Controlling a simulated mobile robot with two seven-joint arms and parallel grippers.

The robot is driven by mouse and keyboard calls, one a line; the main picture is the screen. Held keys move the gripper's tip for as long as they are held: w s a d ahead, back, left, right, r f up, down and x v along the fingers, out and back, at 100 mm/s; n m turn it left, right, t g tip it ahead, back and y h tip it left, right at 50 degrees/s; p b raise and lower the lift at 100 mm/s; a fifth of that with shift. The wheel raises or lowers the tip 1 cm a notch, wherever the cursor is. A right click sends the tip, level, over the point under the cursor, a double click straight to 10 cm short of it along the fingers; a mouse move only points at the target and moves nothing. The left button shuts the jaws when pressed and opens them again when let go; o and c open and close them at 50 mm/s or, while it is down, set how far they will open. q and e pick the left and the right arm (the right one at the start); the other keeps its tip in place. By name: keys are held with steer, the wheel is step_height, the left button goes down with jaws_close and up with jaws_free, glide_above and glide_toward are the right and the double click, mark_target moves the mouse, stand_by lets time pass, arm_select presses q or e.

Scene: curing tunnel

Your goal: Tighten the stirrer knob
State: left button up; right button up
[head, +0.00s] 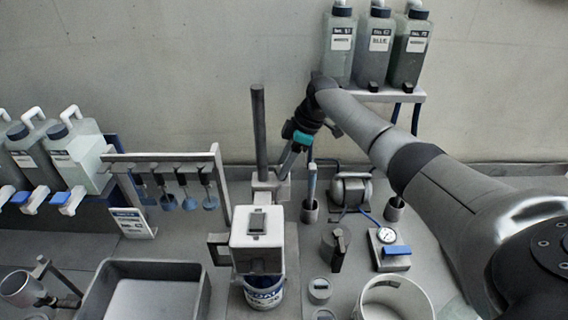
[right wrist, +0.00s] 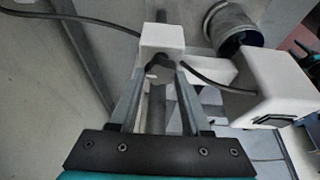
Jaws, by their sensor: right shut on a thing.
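The stirrer's white motor head (head: 258,240) stands in front of a dark upright post (head: 259,125) in the head view. A pale clamp block (right wrist: 160,36) sits on the post. A dark grey lobed knob (right wrist: 160,67) sticks out of the block towards my right wrist camera. My right gripper (right wrist: 158,72) is shut on the knob, one finger on each side. In the head view my right gripper (head: 284,176) reaches down beside the post at the clamp, and the knob is too small to make out. My left gripper is not in view.
A labelled paint can (head: 264,291) stands under the motor head. A grey tray (head: 196,272) is at front left, a white bucket (head: 420,298) at front right. Hanging stirrers (head: 168,201) are on a rack at left. A gauge (head: 387,236) and small pots stand right of the stirrer.

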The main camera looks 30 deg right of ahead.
jaws_close()
steer(key=shift+s+r+m+p, duration=0.1)
steer(key=shift+m+p, duration=0.8)
steer(key=m+t+h+p, duration=0.1)
steer(key=m, duration=0.1)
steer(key=shift+a+m, duration=0.1)
steer(key=shift+m, duration=0.2)
steer(key=m+h, duration=0.1)
steer(key=m, duration=0.1)
steer(key=shift+m+t, duration=0.3)
steer(key=shift+t, duration=0.1)
steer(key=m+h, duration=0.1)
steer(key=m, duration=0.3)
steer(key=shift+a+m+h, duration=0.2)
steer(key=shift+m+h, duration=0.1)
steer(key=shift+h, duration=0.1)
steer(key=m+h, duration=0.1)
steer(key=m, duration=0.2)
steer(key=m+h, duration=0.1)
steer(key=m, duration=0.2)
steer(key=shift+a, duration=0.1)
steer(key=shift+m, duration=0.3)
